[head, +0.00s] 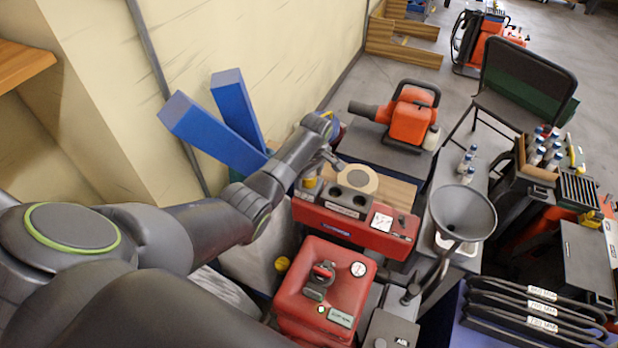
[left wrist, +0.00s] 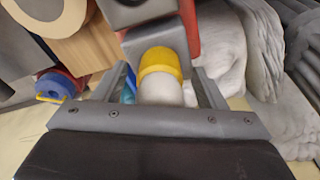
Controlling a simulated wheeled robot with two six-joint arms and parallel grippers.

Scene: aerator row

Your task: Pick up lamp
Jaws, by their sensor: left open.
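No thing is plainly a lamp. The likeliest is a small piece with a yellow top (left wrist: 160,62) and a whitish body (left wrist: 160,93), between the fingers of my left gripper (left wrist: 163,82) in the left wrist view. The gripper is open, with a finger on each side; I cannot tell whether either touches it. In the head view a yellow piece (head: 310,183), probably the same one, shows at the left end of the red box (head: 350,226), just below my left gripper (head: 330,160). My arm partly hides that area. My right gripper is not in view.
A cream ring (head: 357,172) lies on a wooden board beside the red box. A red canister (head: 325,285) stands in front. Blue beams (head: 212,130) lean on the wall at left. A grey funnel (head: 463,210) stands at right. A blue and red roll (left wrist: 57,87) is near the left finger.

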